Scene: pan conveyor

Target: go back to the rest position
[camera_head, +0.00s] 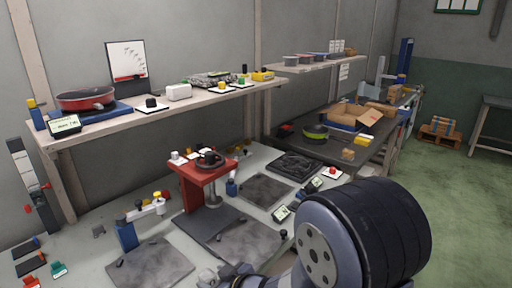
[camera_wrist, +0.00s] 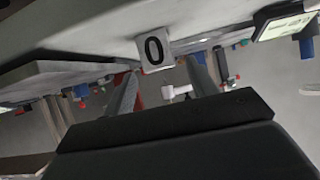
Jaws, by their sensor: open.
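My gripper (camera_wrist: 160,68) shows in the wrist view as two separated grey fingers reaching away from a dark palm. It is open. A white block or tag marked "0" (camera_wrist: 155,50) shows near and beyond the fingertips; I see no contact, and its distance is hard to tell. In the camera_head view my arm fills the lower right, with a large dark joint in front. The gripper's fingers are not clear there, at or below the bottom edge.
A red stand (camera_head: 193,178) rises from the grey work surface, with dark plates (camera_head: 205,232) around it. A shelf (camera_head: 170,103) holds a red pan (camera_head: 85,99). An open cardboard box (camera_head: 357,115) lies on the right bench.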

